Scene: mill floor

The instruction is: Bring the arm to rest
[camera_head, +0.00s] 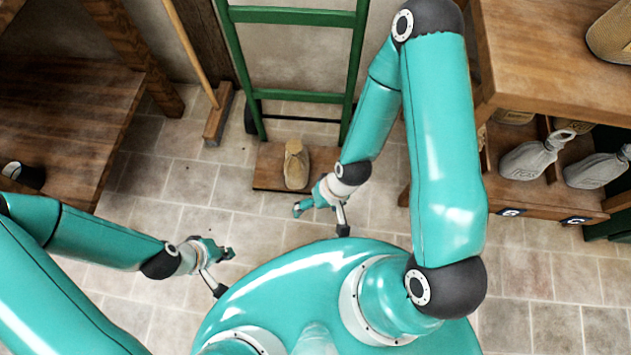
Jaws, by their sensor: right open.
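My left arm reaches in from the left, low over the tiled floor. Its gripper (229,254) hangs beside my teal body and holds nothing that I can see; how far its fingers are apart is too small to tell. My right arm is bent, with its elbow high and its forearm slanting down to the left. The right gripper (299,208) is open and empty, in front of the hand truck's foot plate, below and right of a small tan sack (296,165) in the picture. It appears apart from the sack.
The sack stands on the green hand truck's wooden plate (268,164). A wooden bench (70,110) is at left, a broom (214,115) behind. Tiled floor between is clear.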

